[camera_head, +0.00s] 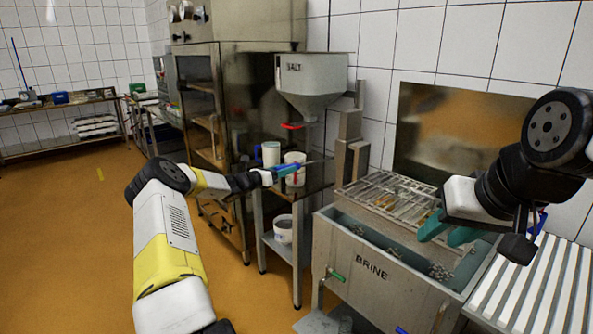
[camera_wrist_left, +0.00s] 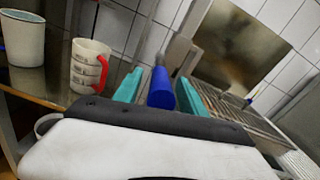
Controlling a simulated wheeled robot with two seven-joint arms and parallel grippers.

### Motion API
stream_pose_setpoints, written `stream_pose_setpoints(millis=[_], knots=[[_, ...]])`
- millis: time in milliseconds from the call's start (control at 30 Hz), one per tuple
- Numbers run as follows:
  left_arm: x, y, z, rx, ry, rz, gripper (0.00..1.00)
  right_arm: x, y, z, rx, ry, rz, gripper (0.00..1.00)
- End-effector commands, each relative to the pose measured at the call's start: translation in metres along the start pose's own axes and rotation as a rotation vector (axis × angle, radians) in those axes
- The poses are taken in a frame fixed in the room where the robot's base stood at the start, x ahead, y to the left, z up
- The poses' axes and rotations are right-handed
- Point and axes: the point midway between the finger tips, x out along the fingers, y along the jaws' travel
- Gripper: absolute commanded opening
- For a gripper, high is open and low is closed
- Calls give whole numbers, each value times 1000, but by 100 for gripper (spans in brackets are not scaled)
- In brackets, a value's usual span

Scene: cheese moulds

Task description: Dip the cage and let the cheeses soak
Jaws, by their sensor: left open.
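The steel brine tank (camera_head: 335,262), marked BRINE, stands at centre right. A metal lattice that looks like the cage (camera_head: 385,192) sits at the tank's back, above its rim. Yellowish shapes show through its bars; I cannot tell whether they are cheeses. My left gripper (camera_head: 288,170) is open in front of the white jug, left of the tank. In the left wrist view, a blue handle (camera_wrist_left: 161,88) lies between its teal fingers (camera_wrist_left: 158,92). My right gripper (camera_head: 447,230) is over the tank, its teal fingers apart, with nothing clearly between them.
A white slatted surface (camera_head: 530,285) lies right of the tank.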

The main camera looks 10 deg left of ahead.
Motion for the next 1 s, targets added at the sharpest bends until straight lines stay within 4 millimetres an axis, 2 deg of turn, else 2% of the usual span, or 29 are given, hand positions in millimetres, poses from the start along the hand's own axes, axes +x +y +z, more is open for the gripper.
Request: stream_pose_setpoints(millis=[200,400,467,1000], knots=[[0,0,0,0,0,0,49,0,0,0,0,0,0,38],[0,0,0,1,0,0,9,0,0,0,0,0,0,38],[0,0,0,1,0,0,0,0,0,0,0,0,0,38],[0,0,0,1,0,0,0,0,0,0,0,0,0,38]])
